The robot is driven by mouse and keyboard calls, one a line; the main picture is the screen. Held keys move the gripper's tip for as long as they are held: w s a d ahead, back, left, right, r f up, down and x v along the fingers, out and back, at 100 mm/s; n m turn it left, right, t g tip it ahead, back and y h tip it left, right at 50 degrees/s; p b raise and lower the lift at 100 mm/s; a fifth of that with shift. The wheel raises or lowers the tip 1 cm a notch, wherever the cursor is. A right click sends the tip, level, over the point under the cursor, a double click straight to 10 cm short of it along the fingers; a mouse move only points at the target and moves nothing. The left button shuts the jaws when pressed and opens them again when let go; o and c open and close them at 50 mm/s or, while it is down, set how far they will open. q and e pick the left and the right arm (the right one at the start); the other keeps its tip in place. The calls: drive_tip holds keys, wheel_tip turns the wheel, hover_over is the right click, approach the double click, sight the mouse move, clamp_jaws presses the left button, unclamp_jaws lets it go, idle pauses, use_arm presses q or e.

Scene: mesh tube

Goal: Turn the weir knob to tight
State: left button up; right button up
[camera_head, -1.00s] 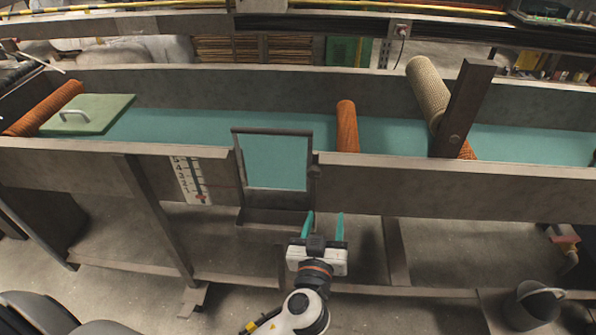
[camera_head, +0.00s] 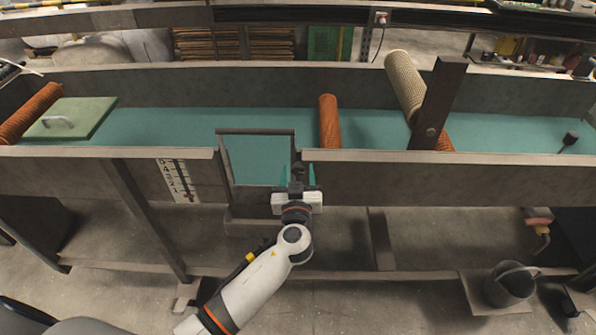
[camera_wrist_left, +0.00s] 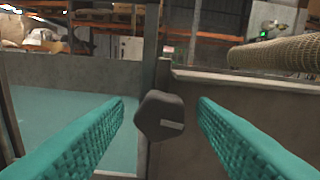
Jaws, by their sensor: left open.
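The weir knob (camera_wrist_left: 160,116) is a dark, many-sided knob with a pale mark on its face. In the left wrist view it sits between the two teal fingers of my left gripper (camera_wrist_left: 160,105), with a gap on each side. In the head view my left gripper (camera_head: 297,177) is at the right post of the weir frame (camera_head: 222,172), where it largely hides the knob. The gripper is open and holds nothing. My right gripper is not in view.
A trough with a teal bed (camera_head: 170,130) runs across the scene. Orange mesh rolls (camera_head: 329,122), a pale mesh tube (camera_head: 405,85), a dark upright post (camera_head: 437,105) and a green board (camera_head: 75,118) are in it. A bucket (camera_head: 510,285) stands at lower right.

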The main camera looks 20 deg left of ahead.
use_arm(q)
drive_tip(key=c, duration=1)
drive_tip(key=shift+f+m+b, duration=0.15)
drive_tip(key=shift+m+b, duration=0.6)
drive_tip(key=shift+m, duration=0.25)
drive_tip(key=m+b, duration=0.1)
drive_tip(key=m, duration=0.1)
drive_tip(key=shift+m, duration=0.3)
drive_tip(key=m+b, duration=0.1)
drive_tip(key=m, duration=0.3)
drive_tip(key=shift+m, duration=0.3)
drive_tip(key=m, duration=0.5)
drive_tip(key=shift+p, duration=0.3)
drive_tip(key=shift+m, duration=0.4)
